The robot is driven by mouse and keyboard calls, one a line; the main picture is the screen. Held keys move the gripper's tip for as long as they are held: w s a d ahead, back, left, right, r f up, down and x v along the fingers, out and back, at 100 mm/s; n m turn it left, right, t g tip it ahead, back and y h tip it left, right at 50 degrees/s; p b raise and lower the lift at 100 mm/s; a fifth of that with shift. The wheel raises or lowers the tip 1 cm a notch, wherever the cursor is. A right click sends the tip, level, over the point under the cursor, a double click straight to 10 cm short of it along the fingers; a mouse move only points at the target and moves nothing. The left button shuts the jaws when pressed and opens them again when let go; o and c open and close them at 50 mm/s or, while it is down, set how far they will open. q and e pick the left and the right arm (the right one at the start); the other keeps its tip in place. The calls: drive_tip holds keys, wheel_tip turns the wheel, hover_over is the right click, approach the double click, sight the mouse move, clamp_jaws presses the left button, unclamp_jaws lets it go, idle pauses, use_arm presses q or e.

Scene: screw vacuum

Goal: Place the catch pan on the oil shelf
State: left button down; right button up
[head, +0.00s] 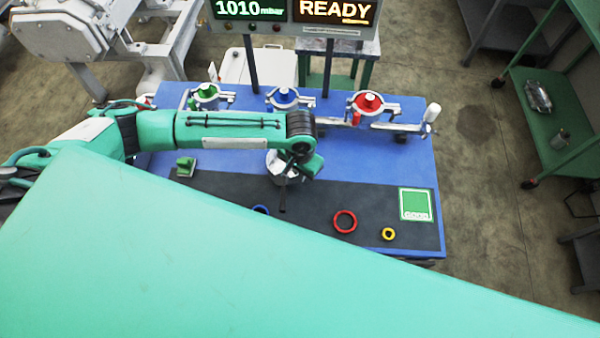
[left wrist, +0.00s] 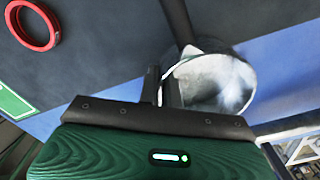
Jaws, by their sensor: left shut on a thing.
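The catch pan appears to be the round silver metal pan (head: 280,168), with a dark handle sticking toward the front. It is at the middle of the workbench, partly hidden by my left gripper (head: 302,166). In the left wrist view my left gripper (left wrist: 162,90) is shut at the edge of the pan (left wrist: 215,82), whose bowl is open to the camera. I cannot tell whether the pan touches the bench mat. A green shelf unit (head: 560,120) stands at the far right, apart from the bench; no label marks it as the oil shelf. My right gripper is not in view.
The blue bench (head: 400,165) carries green, blue and red-topped fixtures (head: 368,103) along its back. A red ring (head: 345,221), a yellow ring (head: 388,233) and a green-white square (head: 415,204) lie on the dark mat. Open floor (head: 480,130) separates bench and shelf.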

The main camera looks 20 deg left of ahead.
use_arm(q)
drive_tip(key=shift+f, duration=0.9)
drive_tip(key=shift+f, duration=0.1)
drive_tip(key=c, duration=1.6)
unclamp_jaws()
